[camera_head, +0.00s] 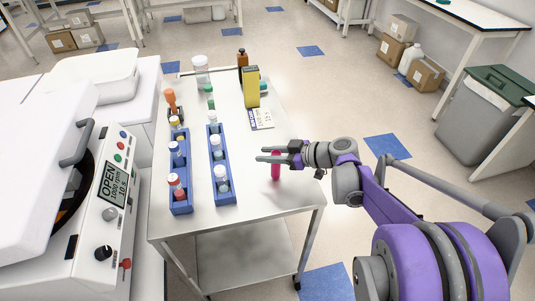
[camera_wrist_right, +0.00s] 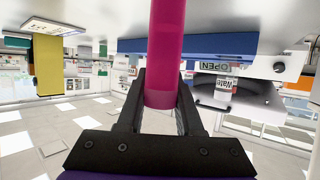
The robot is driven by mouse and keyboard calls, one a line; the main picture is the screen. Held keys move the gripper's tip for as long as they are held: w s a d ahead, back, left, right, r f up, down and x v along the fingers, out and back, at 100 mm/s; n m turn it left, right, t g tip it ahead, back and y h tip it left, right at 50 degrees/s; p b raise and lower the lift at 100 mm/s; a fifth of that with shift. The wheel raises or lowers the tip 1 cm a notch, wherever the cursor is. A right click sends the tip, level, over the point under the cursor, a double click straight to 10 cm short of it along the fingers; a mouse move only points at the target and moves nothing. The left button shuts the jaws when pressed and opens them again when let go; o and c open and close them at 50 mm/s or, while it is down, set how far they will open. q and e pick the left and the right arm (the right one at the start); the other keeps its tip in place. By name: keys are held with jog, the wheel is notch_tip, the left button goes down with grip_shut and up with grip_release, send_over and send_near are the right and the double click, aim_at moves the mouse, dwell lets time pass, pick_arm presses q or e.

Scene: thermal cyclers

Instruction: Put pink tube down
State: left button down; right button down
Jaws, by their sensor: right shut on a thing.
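The pink tube (camera_head: 276,170) is upright over the right part of the steel cart top (camera_head: 262,200). My right gripper (camera_head: 268,154) is shut on it, coming in from the right. I cannot tell whether the tube's lower end touches the cart. In the right wrist view the pink tube (camera_wrist_right: 177,50) stands between the dark fingers of the gripper (camera_wrist_right: 163,90). Two blue racks stand to the left of the tube, the nearer one (camera_head: 234,178) and the farther-left one (camera_head: 189,190), both holding capped tubes. My left gripper is not in view.
A yellow box (camera_head: 251,87), a brown bottle (camera_head: 242,62), a white-lidded jar (camera_head: 201,70) and a printed card (camera_head: 261,118) are at the cart's back. A machine with an "OPEN" display (camera_head: 110,185) stands left. The cart's front right is clear.

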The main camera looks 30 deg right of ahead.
jog(key=shift+f, duration=0.15)
jog(key=c, duration=0.6)
grip_release()
jog(key=shift+o, duration=0.2)
jog(key=shift+r, duration=0.2)
jog(key=v, duration=1.2)
jog(key=shift+p, duration=0.35)
